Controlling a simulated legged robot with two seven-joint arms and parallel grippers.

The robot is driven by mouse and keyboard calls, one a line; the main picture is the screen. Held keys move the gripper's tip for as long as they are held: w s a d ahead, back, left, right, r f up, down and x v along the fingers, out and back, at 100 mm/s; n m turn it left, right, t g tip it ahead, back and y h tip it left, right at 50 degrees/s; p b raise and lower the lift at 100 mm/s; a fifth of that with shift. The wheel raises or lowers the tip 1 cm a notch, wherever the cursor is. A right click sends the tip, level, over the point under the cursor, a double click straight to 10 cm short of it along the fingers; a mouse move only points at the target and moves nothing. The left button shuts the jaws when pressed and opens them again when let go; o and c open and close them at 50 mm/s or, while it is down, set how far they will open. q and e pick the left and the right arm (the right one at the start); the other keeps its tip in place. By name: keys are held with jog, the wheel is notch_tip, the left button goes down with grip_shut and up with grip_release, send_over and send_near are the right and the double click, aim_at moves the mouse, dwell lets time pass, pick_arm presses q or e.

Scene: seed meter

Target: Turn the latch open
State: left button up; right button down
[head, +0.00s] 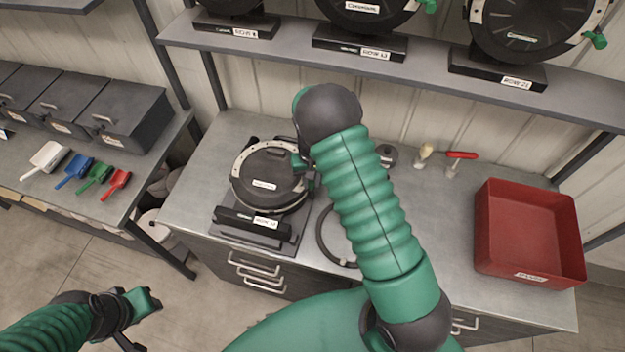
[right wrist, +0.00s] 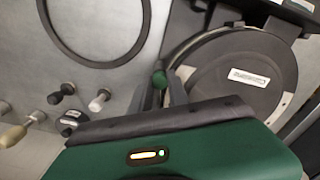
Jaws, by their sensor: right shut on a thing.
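The seed meter (head: 265,172) is a round black disc housing with a pale rim on a dark stand, on the grey workbench. It also shows in the right wrist view (right wrist: 240,75). Its latch has a green knob (right wrist: 159,79) at the housing's edge. My right gripper (right wrist: 166,88) is shut on the latch, with its fingers at the knob beside the housing. In the head view my right arm hides part of this spot. My left gripper (head: 140,308) is away from the bench at the lower left, over the floor; its finger opening is unclear.
A red bin (head: 530,235) stands at the bench's right. A black ring (head: 328,238) lies near the meter, partly behind my arm. A red-handled tool (head: 460,156) and small parts stand at the back. More meters line the shelf (head: 290,47) above. Colored scoops (head: 75,168) lie left.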

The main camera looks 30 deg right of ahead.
jog(key=shift+w+a, duration=0.1)
jog(key=shift+a, duration=0.1)
jog(key=shift+a+m, duration=0.2)
jog(key=shift+m, duration=0.2)
jog(key=m, duration=0.2)
jog(key=shift+d+m+b, duration=0.3)
jog(key=shift+d+m, duration=0.05)
jog(key=shift+m, duration=0.05)
jog(key=m, duration=0.3)
jog(key=shift+a+m, duration=0.1)
jog(key=shift+m, duration=1.1)
jog(key=m, duration=0.4)
jog(key=shift+r, duration=0.1)
pick_arm(q)
jog(key=shift+w+a+p, duration=0.2)
jog(key=shift+a+p, duration=0.2)
jog(key=shift+a, duration=0.05)
pick_arm(e)
jog(key=shift+m, duration=2.5)
